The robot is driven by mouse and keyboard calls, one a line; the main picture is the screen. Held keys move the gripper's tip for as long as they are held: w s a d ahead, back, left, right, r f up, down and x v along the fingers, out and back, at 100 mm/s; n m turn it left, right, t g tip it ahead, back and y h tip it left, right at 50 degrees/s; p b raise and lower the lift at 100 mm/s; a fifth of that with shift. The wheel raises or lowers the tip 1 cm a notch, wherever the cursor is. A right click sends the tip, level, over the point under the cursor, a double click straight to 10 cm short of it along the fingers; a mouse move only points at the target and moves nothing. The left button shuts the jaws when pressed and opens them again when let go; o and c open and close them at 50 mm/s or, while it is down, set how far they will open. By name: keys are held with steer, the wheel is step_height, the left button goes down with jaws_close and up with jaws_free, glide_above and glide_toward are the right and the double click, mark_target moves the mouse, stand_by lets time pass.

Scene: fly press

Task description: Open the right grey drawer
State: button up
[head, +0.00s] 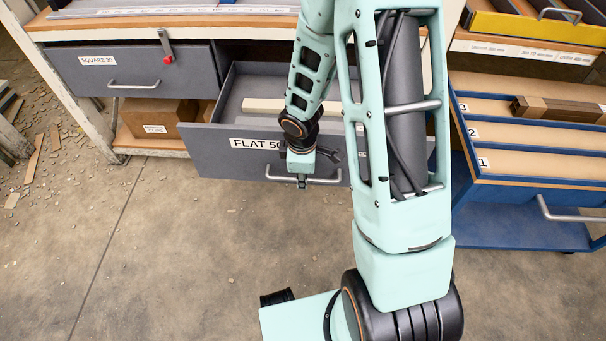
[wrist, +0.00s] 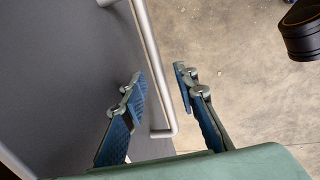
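The right grey drawer (head: 222,146), labelled "FLAT 50", stands pulled out, with its inside showing. A pale flat bar (head: 262,105) lies in it. Its metal handle (head: 330,181) runs along the front. My gripper (head: 303,183) is at the handle, in front of the drawer. In the wrist view my gripper (wrist: 162,82) has its two fingers apart, and the handle (wrist: 150,60) passes between them in the picture. I see a gap between the bar and the right finger; contact with the left finger is unclear. My arm hides the drawer's right part.
A closed left grey drawer (head: 140,70), labelled "SQUARE 30", is beside it. A cardboard box (head: 155,118) sits on the shelf below. A blue cart (head: 515,190) with numbered slots stands at the right.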

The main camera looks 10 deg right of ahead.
steer(key=shift+r, duration=0.1)
step_height(320, 180, up, 12)
steer(key=s, duration=0.2)
steer(key=shift+a+f, duration=0.2)
steer(key=shift+a, duration=0.15)
steer(key=shift+s, duration=0.1)
stand_by(0.3)
